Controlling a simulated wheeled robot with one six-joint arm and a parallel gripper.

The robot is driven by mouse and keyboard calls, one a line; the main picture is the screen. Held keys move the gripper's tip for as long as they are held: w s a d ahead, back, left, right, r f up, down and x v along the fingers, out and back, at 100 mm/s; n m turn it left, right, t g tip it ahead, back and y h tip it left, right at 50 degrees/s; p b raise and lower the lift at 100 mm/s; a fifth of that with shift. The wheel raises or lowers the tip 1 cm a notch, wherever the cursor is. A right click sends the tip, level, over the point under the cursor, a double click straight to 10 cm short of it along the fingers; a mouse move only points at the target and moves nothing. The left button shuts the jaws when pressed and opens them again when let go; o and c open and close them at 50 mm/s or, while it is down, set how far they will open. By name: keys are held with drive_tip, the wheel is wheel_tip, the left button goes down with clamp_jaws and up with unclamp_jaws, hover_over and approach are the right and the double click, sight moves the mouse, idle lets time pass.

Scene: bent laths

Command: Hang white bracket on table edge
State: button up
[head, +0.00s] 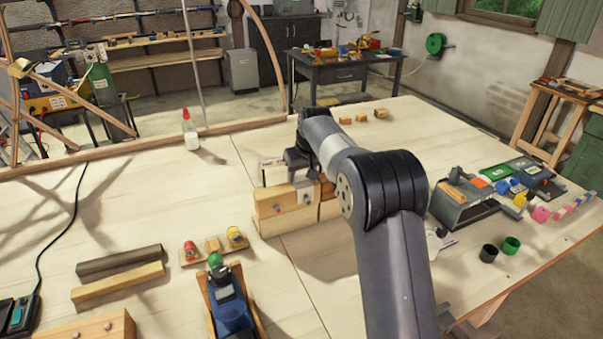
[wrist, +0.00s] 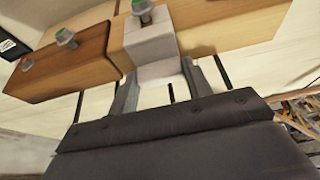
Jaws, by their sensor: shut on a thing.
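My gripper (head: 300,162) is over the middle of the pale wooden table (head: 130,215), at a group of light wood blocks (head: 282,210). In the wrist view my gripper (wrist: 158,78) is shut on the white bracket (wrist: 150,50), a pale piece with a green-centred bolt on top. The bracket sits between a brown wood block (wrist: 65,68) and a lighter wood block (wrist: 220,25). I cannot tell whether it touches them. In the head view my gripper and arm partly hide this spot. The table's front right edge (head: 535,260) is visible beyond my arm.
A white bottle (head: 190,132) stands at the back left. Wood bars (head: 118,280) and a blue tool (head: 228,300) lie at the front left. A grey metal holder (head: 465,203) and black and green rings (head: 511,245) lie on the right. The left middle of the table is mostly clear.

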sight(302, 182)
drive_tip(key=shift+c, duration=0.8)
drive_tip(key=shift+s+r, duration=0.1)
drive_tip(key=shift+r, duration=0.05)
drive_tip(key=shift+r, duration=0.1)
drive_tip(key=shift+r+p, duration=2.95)
drive_tip(key=shift+r, duration=0.05)
